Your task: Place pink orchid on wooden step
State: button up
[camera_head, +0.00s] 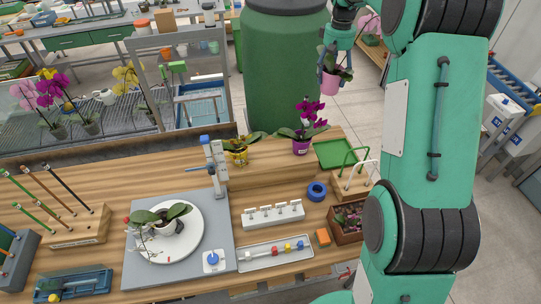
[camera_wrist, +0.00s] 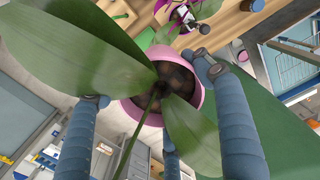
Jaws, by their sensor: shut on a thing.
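My gripper (camera_head: 337,62) is shut on the pink pot (camera_head: 330,85) of an orchid with green leaves and pale pink flowers (camera_head: 369,24). It holds the pot in the air at the upper right of the head view, in front of the green tank. In the wrist view my blue fingers stand on both sides of the pot's pink rim (camera_wrist: 174,51), and broad leaves (camera_wrist: 72,48) hide part of it.
A purple orchid in a purple pot (camera_head: 300,147) and a yellow pot (camera_head: 237,157) stand at the bench's back edge. A green tray (camera_head: 334,153) lies at the right. A large green tank (camera_head: 284,75) stands behind. A turntable with a plant occupies the bench's middle.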

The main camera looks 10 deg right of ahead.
jog(key=s+a+n+p, duration=0.2)
jog(key=s+a, duration=0.6)
jog(key=a, duration=0.3)
jog(key=s+a+n+p, duration=0.2)
jog(key=s+a, duration=0.6)
jog(key=a, duration=0.4)
notch_tip(320, 180, down, 27)
jog(key=shift+d+b, duration=0.3)
jog(key=shift+w, duration=0.15)
jog(key=p, duration=0.2)
send_over(270, 156)
jog(key=shift+d+f, duration=0.1)
jog(key=shift+f, duration=0.6)
jog(key=shift+f, duration=0.1)
jog(key=shift+f+p, duration=0.4)
jog(key=shift+f, duration=1.25)
jog(key=shift+f, duration=0.15)
